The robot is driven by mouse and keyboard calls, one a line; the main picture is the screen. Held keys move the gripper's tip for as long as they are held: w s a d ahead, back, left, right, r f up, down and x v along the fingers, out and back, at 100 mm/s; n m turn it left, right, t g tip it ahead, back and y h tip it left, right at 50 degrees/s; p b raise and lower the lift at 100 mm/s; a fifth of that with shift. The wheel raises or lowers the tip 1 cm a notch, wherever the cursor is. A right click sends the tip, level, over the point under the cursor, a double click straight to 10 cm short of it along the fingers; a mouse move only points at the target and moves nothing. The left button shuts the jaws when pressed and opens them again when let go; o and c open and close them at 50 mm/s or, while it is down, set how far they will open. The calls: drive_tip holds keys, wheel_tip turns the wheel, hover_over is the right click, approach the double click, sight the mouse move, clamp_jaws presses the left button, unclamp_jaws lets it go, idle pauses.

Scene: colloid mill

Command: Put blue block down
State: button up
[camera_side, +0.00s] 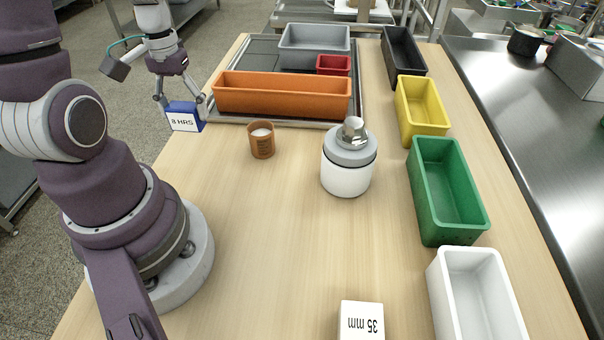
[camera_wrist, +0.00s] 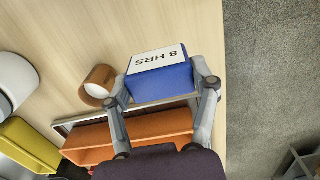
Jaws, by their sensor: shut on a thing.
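The blue block (camera_side: 187,117) has a white face marked "8 HRS". It also shows in the wrist view (camera_wrist: 162,84), between the two fingers. My gripper (camera_side: 181,100) is shut on it from its two sides, pointing down. In the side view the block appears near the table's left edge, to the left of the orange bin's near end. I cannot tell surely whether its underside touches the table.
A brown cup (camera_side: 261,140) and a white and grey jar (camera_side: 348,165) stand right of the block. An orange bin (camera_side: 280,97) sits on a dark tray. Yellow (camera_side: 422,105), green (camera_side: 446,190) and white bins line the right side.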

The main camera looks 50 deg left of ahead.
sight(180, 105)
wheel_tip(180, 105, down, 8)
drive_tip(key=shift+s+a+r, duration=0.1)
drive_tip(key=shift+s+a, duration=0.05)
drive_tip(key=shift+f, duration=0.2)
drive_tip(key=o, duration=1.1)
drive_tip(key=shift+o, duration=0.2)
wheel_tip(180, 105, up, 12)
drive_tip(key=w+d+r+m+t, duration=0.1)
drive_tip(key=d+r+m+t, duration=0.1)
drive_tip(key=d, duration=0.5)
drive_tip(key=w+d+r+m+t, duration=0.1)
drive_tip(key=d+r+m+t, duration=0.2)
drive_tip(key=d+r+m, duration=0.2)
drive_tip(key=d+m, duration=0.1)
drive_tip(key=d, duration=0.2)
drive_tip(key=shift+w+r+m+t, duration=0.15)
drive_tip(key=shift+w+m+t, duration=0.15)
drive_tip(key=shift+w+m, duration=0.1)
